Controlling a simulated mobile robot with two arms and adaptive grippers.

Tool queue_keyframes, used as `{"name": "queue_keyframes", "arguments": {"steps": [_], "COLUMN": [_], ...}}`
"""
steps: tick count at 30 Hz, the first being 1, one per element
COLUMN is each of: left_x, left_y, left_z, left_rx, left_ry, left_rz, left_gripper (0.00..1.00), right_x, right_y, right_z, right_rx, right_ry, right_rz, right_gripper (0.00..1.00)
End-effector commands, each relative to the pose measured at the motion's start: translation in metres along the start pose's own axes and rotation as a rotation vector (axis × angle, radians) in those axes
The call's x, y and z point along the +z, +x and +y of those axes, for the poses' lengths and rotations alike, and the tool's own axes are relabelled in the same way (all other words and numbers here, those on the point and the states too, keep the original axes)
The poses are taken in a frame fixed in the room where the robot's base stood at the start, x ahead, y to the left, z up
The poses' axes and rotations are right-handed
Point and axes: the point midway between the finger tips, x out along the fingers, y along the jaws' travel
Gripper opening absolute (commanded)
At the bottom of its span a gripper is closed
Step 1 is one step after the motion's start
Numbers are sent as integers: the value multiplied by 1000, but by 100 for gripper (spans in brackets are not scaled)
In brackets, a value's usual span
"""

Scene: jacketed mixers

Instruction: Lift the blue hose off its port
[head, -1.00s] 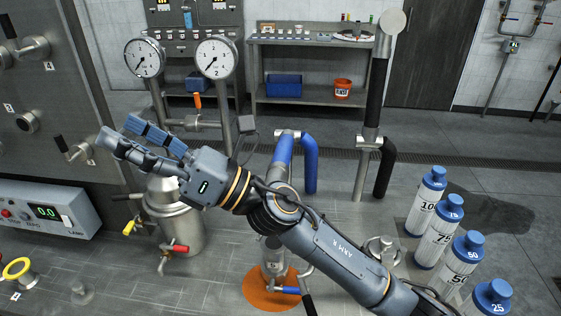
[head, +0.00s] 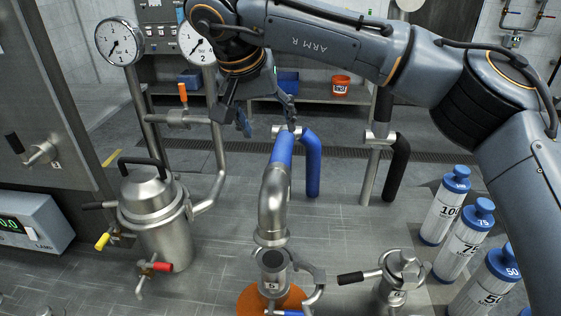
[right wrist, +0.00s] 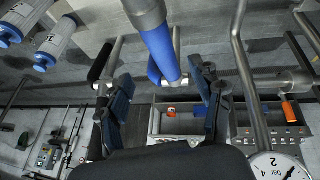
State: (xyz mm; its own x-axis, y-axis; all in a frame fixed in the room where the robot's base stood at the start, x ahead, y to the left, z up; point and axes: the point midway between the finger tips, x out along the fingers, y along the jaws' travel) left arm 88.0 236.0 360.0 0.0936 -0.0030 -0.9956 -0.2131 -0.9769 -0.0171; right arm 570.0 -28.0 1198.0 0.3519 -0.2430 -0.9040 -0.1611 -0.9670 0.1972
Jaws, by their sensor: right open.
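The blue hose (head: 281,152) ends in a silver metal elbow (head: 272,205) that points down at a port marked 5 (head: 272,272). The port stands over an orange disc. I cannot tell whether the elbow's lower end touches the port. My right gripper (head: 267,118) is open and points down above the far part of the hose. In the right wrist view, the open right gripper (right wrist: 164,100) has its two fingers on either side of the blue hose (right wrist: 158,50), with no clear contact. My left gripper is not in view.
A port marked 6 (head: 395,275) with a black-handled lever is right of the hose. Several blue-capped bottles (head: 446,205) stand further right. A steel vessel (head: 155,220) and pressure gauges (head: 120,42) are on the left. A black hose (head: 397,165) hangs behind.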

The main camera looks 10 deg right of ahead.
Motion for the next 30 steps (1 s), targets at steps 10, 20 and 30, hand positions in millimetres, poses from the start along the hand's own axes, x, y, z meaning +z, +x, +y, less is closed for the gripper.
{"name": "queue_keyframes", "arguments": {"steps": [10,20,30], "left_x": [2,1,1], "left_y": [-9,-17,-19], "left_z": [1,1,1], "left_rx": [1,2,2], "left_ry": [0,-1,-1], "left_rz": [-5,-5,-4], "left_gripper": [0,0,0], "right_x": [2,2,2], "right_y": [63,120,135], "right_z": [0,-2,-2], "right_rx": [-2,-4,-5], "right_ry": [-1,0,-1], "right_rz": [-8,-6,-3], "right_gripper": [65,65,65]}}
